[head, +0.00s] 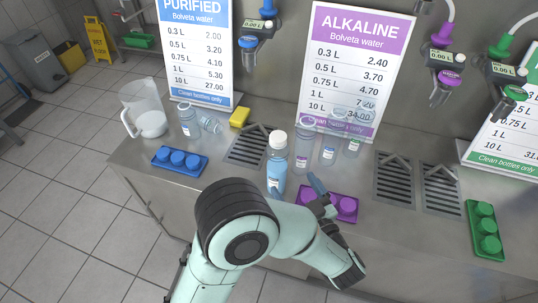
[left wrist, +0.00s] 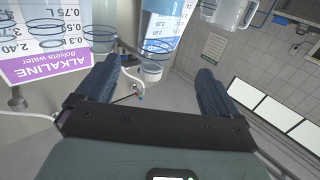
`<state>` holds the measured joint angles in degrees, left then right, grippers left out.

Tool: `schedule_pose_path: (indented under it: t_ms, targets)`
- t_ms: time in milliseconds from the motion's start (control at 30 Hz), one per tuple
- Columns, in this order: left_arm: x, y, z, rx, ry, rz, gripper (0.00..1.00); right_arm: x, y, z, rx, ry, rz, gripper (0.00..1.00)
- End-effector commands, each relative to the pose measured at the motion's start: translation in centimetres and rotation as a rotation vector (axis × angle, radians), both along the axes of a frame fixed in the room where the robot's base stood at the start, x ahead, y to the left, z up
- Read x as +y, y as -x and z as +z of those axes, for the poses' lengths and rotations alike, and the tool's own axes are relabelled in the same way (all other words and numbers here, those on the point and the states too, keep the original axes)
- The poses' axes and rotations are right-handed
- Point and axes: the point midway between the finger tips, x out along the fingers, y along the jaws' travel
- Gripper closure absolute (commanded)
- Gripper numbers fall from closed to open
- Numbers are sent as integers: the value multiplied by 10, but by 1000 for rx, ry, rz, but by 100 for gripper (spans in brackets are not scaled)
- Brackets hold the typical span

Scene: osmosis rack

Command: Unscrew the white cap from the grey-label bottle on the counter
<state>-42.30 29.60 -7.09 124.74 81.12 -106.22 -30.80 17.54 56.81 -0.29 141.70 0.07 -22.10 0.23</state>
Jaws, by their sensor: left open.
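The bottle with the white cap (head: 278,138) stands upright on the counter in the head view. It is filled with light blue liquid, and its label (head: 274,184) looks pale, its exact colour hard to tell. The cap is on the bottle. My left gripper (head: 322,195) is open, just right of this bottle and over the purple tray, apart from the bottle. In the left wrist view my left gripper (left wrist: 157,88) shows two dark blue fingers spread wide with nothing held between them. I cannot pick out the capped bottle there with certainty. My right gripper is not in view.
Clear bottles (head: 303,150) stand close behind my left gripper; one lies beside another at left. A measuring jug (head: 146,98), blue tray (head: 180,168), yellow sponge (head: 239,117), purple tray (head: 347,217) and green tray (head: 486,253) sit on the counter. Price signs and taps stand behind.

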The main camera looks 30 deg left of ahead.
Motion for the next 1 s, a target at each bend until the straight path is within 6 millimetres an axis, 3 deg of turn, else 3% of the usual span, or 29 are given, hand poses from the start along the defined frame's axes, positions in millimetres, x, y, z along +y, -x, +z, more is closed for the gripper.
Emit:
schedule_pose_path:
  t_ms: [167, 500, 767, 1000]
  targets:
    - [5, -3, 0, -1, 1, 2, 5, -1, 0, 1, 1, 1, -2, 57]
    - [55, -38, 0, -2, 1, 4, 5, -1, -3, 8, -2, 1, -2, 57]
    - [71, -50, 0, 0, 0, 2, 5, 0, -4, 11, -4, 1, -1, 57]
    - [97, -74, -2, 0, 0, 3, 5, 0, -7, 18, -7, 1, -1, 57]
